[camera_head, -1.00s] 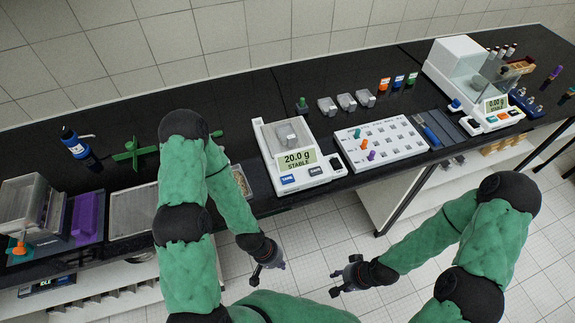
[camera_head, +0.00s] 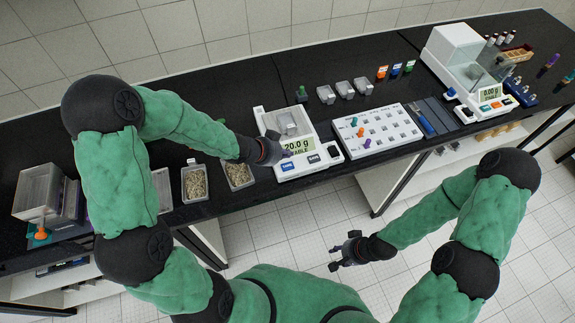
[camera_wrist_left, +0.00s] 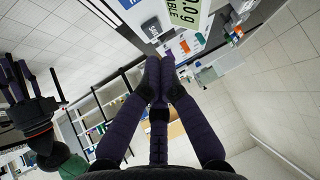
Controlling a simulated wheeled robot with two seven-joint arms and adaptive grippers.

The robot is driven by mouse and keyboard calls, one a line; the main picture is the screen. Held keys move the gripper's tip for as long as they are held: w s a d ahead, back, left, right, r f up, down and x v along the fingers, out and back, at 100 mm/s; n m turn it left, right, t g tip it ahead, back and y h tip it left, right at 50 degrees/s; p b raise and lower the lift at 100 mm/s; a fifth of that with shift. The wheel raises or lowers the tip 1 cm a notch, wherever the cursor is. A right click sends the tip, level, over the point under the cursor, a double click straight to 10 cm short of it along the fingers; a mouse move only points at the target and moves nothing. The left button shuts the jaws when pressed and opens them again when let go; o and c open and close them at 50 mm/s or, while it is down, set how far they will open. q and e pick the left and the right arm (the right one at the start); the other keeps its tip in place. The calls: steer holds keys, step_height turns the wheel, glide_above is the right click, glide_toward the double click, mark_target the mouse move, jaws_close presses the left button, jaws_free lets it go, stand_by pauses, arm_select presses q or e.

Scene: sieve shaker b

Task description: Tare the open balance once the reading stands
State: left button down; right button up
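The open balance (camera_head: 312,135) is white and stands near the front edge of the black bench. A clear-grey weighing boat (camera_head: 287,124) is on its pan. Its display (camera_head: 297,147) reads 20.0 g STABLE, now partly covered by my left gripper in the head view. The blue TARE key (camera_head: 288,167) is at the left of the front panel. My left gripper (camera_head: 284,153) is shut and empty, over the left side of the balance near that key; contact cannot be told. In the left wrist view its fingers (camera_wrist_left: 160,68) meet below the display (camera_wrist_left: 185,10). My right gripper (camera_head: 336,258) is open, empty, in front of the bench.
Two trays of grains (camera_head: 195,184) stand left of the balance. A white rack (camera_head: 378,131) with coloured pegs is to its right. An enclosed balance (camera_head: 462,62) reading 0.00 g stands farther right. Several boats (camera_head: 345,90) lie behind. The floor in front is free.

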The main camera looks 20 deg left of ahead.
arm_select(q)
steer(key=r, duration=0.1)
steer(key=w+r+m, duration=0.1)
steer(key=shift+a+r+m, duration=0.2)
steer(key=shift+r+m, duration=0.1)
steer(key=shift+r, duration=0.05)
steer(key=shift+f, duration=0.15)
steer(key=b, duration=0.8)
glide_above(286, 167)
step_height(286, 167, down, 8)
steer(key=shift+r, duration=0.2)
steer(key=shift+f+b, duration=0.45)
steer(key=shift+f, duration=0.05)
steer(key=shift+f, duration=0.1)
stand_by(0.4)
steer(key=shift+f, duration=0.3)
